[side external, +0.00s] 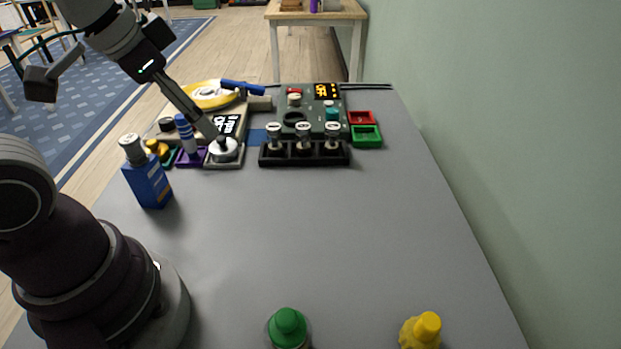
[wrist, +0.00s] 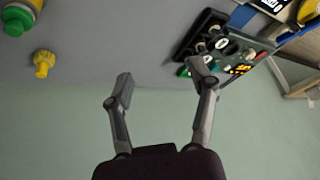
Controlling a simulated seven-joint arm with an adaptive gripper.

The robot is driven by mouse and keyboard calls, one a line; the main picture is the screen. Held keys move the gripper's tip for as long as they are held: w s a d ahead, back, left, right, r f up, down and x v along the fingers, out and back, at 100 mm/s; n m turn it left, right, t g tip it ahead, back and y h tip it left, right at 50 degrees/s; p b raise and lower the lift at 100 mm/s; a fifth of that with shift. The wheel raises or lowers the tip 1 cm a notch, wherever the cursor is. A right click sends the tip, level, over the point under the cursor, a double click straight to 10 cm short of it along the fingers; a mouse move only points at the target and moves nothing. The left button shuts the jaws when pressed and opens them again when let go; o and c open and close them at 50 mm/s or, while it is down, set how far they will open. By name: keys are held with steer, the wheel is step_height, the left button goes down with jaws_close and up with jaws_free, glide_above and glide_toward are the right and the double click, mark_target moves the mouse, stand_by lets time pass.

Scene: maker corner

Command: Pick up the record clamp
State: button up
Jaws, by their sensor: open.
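A round silver piece with a dark knob, apparently the record clamp (side external: 225,151), sits on a small grey square base at the back left of the table in the side view. My gripper (side external: 209,128) reaches down from the upper left, its fingers overlapping the area just above the knob in the picture. I cannot tell whether they touch it or are nearer the camera. In the wrist view my gripper (wrist: 163,82) is open, with empty space between the fingers. I cannot make out the clamp in the wrist view.
A black rack (side external: 305,160) with several numbered knobs stands right of the clamp, before a dark green device (side external: 325,107). A purple holder (side external: 190,158) and blue bottle (side external: 150,186) stand left. Green-capped (side external: 288,328) and yellow (side external: 421,330) items stand in front. The table's middle is clear.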

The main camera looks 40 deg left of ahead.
steer(key=w+a+f+m+g+y, duration=0.1)
steer(key=w+a+f+m, duration=0.1)
steer(key=w+a+m, duration=0.45)
steer(key=m+g+y, duration=0.3)
steer(key=m+g, duration=0.1)
steer(key=m, duration=0.6)
glide_toward(152, 142)
steer(key=x, duration=1)
steer(key=shift+r, duration=0.1)
jaws_close()
